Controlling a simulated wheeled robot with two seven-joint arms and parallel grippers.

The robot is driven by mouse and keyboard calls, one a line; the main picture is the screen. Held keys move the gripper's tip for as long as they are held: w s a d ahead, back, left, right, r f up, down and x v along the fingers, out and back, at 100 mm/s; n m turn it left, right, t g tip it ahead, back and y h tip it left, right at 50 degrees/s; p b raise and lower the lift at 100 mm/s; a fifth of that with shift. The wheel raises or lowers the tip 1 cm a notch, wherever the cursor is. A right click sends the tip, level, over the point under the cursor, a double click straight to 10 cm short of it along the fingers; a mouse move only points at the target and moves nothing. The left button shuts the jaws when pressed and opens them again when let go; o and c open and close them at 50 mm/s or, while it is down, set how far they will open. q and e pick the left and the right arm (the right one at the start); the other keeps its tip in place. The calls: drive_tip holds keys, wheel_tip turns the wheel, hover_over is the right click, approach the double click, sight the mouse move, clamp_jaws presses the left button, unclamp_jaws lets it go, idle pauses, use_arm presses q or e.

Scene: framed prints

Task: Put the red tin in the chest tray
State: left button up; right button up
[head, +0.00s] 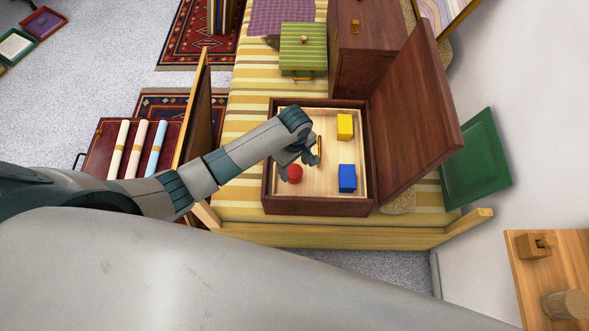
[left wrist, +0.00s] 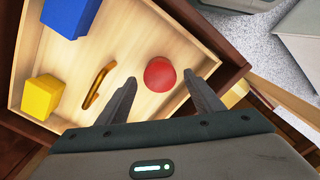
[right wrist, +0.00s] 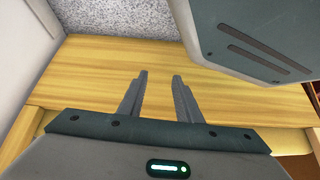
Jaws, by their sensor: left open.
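The red tin (head: 294,172) stands in the light wooden tray (head: 322,192) inside the open dark wooden chest (head: 317,208). My left gripper (head: 300,167) is over the tray, open and empty. In the left wrist view the red tin (left wrist: 160,74) lies ahead between the lines of my left gripper's fingers (left wrist: 160,80), nearer the right finger; I cannot tell whether they touch. A yellow block (head: 345,126), a blue block (head: 347,178) and a brass handle (head: 319,150) are also in the tray. My right gripper (right wrist: 158,75) shows only in its wrist view, open and empty above a wooden board.
The chest's raised lid (head: 418,110) leans at the right. A green striped box (head: 303,48) and a brown cabinet (head: 365,45) stand behind. A wooden rail (head: 330,236) runs along the front. A green panel (head: 478,160) is by the wall.

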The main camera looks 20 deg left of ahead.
sight(295, 171)
use_arm(q)
wheel_tip(295, 171, up, 8)
use_arm(e)
drive_tip(key=shift+s+d+f+g, duration=0.15)
drive_tip(key=shift+s+d+f, duration=0.05)
drive_tip(key=shift+s, duration=0.2)
drive_tip(key=shift+s+d+f+g, duration=0.15)
drive_tip(key=shift+s+d+f, duration=0.05)
drive_tip(key=shift+s, duration=0.15)
